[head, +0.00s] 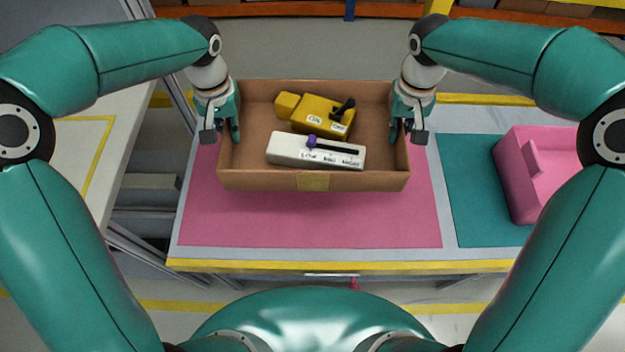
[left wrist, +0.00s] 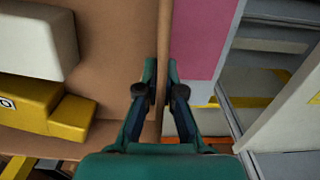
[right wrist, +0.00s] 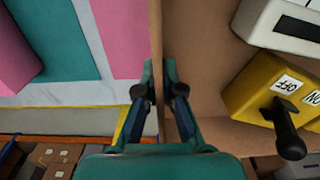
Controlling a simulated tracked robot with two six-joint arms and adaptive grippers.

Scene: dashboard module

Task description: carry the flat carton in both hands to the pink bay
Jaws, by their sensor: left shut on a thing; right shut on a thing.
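The flat carton (head: 313,180) is an open brown box over the pink bay (head: 310,222) on the table. The carton looks level; whether its base touches the bay cannot be told. My left gripper (head: 236,138) is shut on the carton's left wall, which also shows between its fingers in the left wrist view (left wrist: 164,55). My right gripper (head: 393,138) is shut on the right wall, seen in the right wrist view (right wrist: 156,45). Inside lie a yellow switch box (head: 312,112) with a black lever and a white slider module (head: 310,150) with a purple knob.
A teal bay (head: 480,200) lies to the right, with a pink bin (head: 545,185) on it. A white-topped table (head: 90,120) stands at the left, across a gap. Shelving with cartons (head: 310,8) runs along the back.

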